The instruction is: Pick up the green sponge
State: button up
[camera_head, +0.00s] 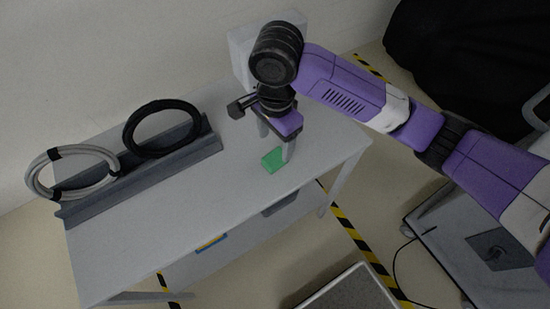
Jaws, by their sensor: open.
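The green sponge (272,161) is a small block lying on the grey table (190,215), near its right part. My gripper (275,145) points down over the table with its two fingers apart. One finger comes down right beside the sponge's right side; the other is behind it to the upper left. The sponge seems to lie at or just in front of the gap between the fingers. I cannot tell whether a finger touches it.
A grey rack (140,170) on the table's left holds a grey cable coil (73,190) and a black coil (133,148). A pale box (240,60) stands behind my gripper. The table's front middle is clear. A dark covered cart (450,50) stands at upper right.

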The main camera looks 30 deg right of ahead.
aim_at(275, 157)
jog(key=shift+s+d+f, duration=0.1)
jog(key=shift+d+f, duration=0.15)
jog(key=shift+f, duration=0.1)
jog(key=shift+a+f, duration=0.2)
jog(key=shift+f, duration=3.25)
jog(key=c, duration=1.4)
jog(key=shift+r, duration=0.1)
notch_tip(275, 157, up, 20)
jog(key=shift+f+p, duration=0.1)
jog(key=shift+p, duration=1.1)
